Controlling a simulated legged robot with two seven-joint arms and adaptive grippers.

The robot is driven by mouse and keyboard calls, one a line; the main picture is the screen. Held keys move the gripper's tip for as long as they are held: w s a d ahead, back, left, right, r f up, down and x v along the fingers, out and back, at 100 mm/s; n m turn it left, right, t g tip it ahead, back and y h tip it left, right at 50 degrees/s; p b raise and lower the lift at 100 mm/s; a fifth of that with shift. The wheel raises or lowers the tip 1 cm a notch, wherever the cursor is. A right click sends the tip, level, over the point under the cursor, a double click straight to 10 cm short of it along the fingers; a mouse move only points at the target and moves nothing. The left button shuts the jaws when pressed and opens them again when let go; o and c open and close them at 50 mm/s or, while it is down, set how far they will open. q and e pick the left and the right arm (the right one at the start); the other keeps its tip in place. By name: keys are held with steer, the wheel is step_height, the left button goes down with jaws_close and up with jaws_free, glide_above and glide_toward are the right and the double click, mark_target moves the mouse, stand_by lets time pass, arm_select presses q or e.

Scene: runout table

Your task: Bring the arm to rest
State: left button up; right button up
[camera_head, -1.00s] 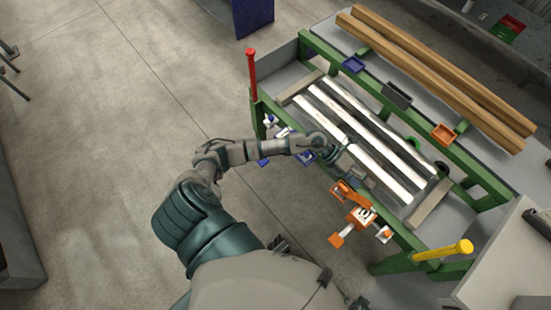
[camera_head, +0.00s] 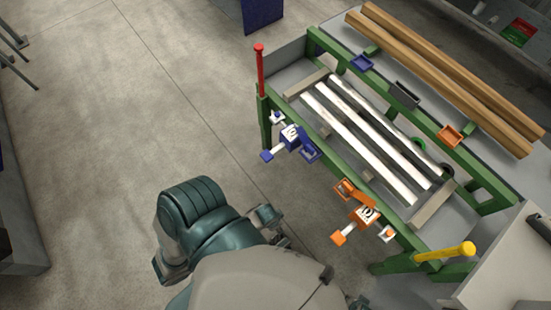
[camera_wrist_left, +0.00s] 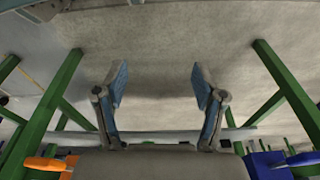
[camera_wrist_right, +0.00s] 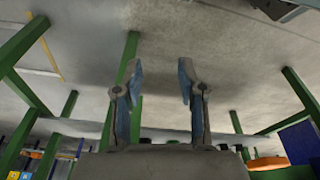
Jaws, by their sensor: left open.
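In the head view only the teal shoulder (camera_head: 200,225) of my left arm and a small part beside it show; the forearm and gripper are out of sight there. In the left wrist view my left gripper (camera_wrist_left: 160,88) has its two fingers wide apart with nothing between them. In the right wrist view my right gripper (camera_wrist_right: 161,85) has its fingers apart and empty, with a narrower gap. It does not show in the head view. Neither gripper touches anything visible.
The green-framed runout table (camera_head: 335,190) stands at right, carrying several pale bars (camera_head: 350,130). A blue clamp-like fixture (camera_head: 292,138) and an orange one (camera_head: 365,212) sit along its near edge. A red post (camera_head: 260,72) and yellow post (camera_head: 445,252) mark its ends.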

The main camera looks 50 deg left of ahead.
arm_select(q)
steer(key=shift+w+d, duration=0.1)
arm_select(e)
steer(key=shift+d, duration=0.1)
arm_select(q)
steer(key=s+f+p, duration=0.3)
steer(key=s+f, duration=0.1)
steer(key=f, duration=0.4)
steer(key=shift+a+f+p, duration=0.25)
steer(key=shift+a+p, duration=0.05)
arm_select(e)
steer(key=s+f, duration=0.4)
steer(key=f, duration=0.4)
steer(key=shift+d+f+g, duration=0.25)
steer(key=shift+f+g, duration=0.05)
steer(key=shift+f, duration=0.05)
